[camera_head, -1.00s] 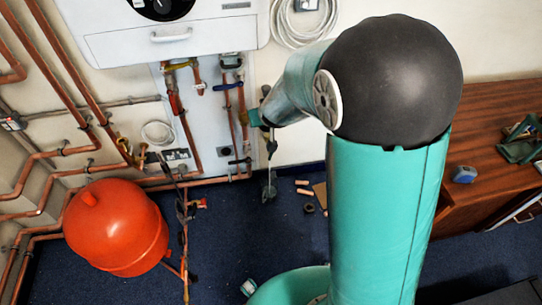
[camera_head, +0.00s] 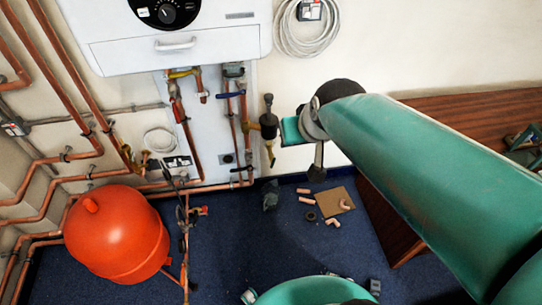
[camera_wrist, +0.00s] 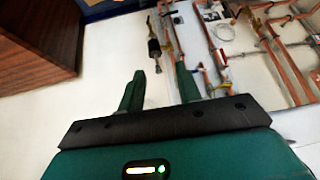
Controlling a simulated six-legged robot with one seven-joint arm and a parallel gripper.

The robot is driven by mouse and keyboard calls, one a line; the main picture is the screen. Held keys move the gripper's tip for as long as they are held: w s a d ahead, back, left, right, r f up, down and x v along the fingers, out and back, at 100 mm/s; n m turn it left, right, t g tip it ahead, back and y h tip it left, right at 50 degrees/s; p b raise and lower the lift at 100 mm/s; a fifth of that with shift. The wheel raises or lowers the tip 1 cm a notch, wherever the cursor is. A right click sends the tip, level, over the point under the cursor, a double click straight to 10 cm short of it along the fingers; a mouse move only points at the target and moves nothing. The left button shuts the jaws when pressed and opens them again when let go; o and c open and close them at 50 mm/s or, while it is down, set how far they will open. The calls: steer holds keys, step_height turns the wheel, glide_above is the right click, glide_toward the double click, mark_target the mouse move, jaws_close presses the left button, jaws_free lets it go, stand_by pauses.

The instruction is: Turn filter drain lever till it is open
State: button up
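The filter is a dark canister (camera_head: 268,125) on a pipe at the right edge of the pale backing panel, under the white boiler.
Copper pipes (camera_head: 70,80) cover the left wall. A red expansion tank (camera_head: 115,235) stands at lower left. A wooden desk (camera_head: 450,115) is at right. Loose copper fittings and a cardboard piece (camera_head: 338,202) lie on the blue floor. Coiled grey cable (camera_head: 300,35) hangs beside the boiler.

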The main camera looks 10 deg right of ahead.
steer(key=s+d+r+g+h, duration=0.1)
steer(key=s+d, duration=0.1)
steer(key=s, duration=0.7)
steer(key=shift+d+r+m, duration=0.15)
steer(key=shift+r+m, duration=0.1)
steer(key=shift+m, duration=0.05)
